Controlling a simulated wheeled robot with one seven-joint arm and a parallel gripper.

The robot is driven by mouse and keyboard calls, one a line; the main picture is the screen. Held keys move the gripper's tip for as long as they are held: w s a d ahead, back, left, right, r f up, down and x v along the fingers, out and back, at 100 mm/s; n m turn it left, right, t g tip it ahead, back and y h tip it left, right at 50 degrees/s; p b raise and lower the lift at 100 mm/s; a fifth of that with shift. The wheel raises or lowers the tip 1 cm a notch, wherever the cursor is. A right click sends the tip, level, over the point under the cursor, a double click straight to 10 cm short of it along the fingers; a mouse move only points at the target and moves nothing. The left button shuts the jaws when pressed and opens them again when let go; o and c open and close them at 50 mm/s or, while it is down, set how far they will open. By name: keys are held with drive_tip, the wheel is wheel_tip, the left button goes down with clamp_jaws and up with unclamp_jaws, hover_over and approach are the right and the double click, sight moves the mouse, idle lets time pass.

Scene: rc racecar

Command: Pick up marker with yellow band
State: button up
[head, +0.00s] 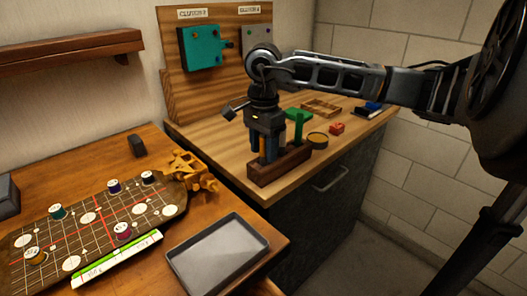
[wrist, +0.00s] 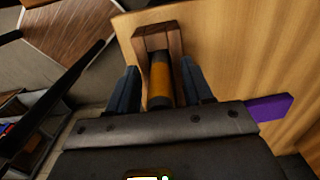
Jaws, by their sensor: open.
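The marker with the yellow band (head: 267,150) stands in a dark wooden holder (head: 280,166) on the wooden counter. In the wrist view the marker (wrist: 161,77) shows its yellow-orange band and dark ends, in front of the wooden holder (wrist: 141,42). My gripper (head: 267,147) points down over the left part of the holder. Its two blue-grey fingers stand open on either side of the marker, with a visible gap on each side in the wrist view. The marker's lower end is hidden in the holder.
A green marker (head: 299,127) stands in the holder, right of my gripper. A grey tray (head: 218,254) and a game board (head: 95,223) occupy the nearer table.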

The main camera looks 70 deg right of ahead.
clamp_jaws()
idle(0.5)
drive_tip(key=shift+r, duration=0.1)
drive_tip(key=shift+r+b, duration=0.3)
drive_tip(key=shift+r, duration=0.3)
wheel_tip(320, 180, up, 2)
drive_tip(key=shift+d+r+b, duration=0.1)
drive_tip(key=shift+r+b, duration=0.1)
drive_tip(key=shift+b, duration=0.15)
drive_tip(key=s+d+r+b, duration=0.2)
drive_tip(key=s+d+r, duration=0.3)
drive_tip(key=s, duration=0.5)
wheel_tip(320, 180, up, 2)
drive_tip(key=shift+s+r+b, duration=0.1)
drive_tip(key=shift+s+b, duration=0.15)
drive_tip(key=shift+b, duration=0.05)
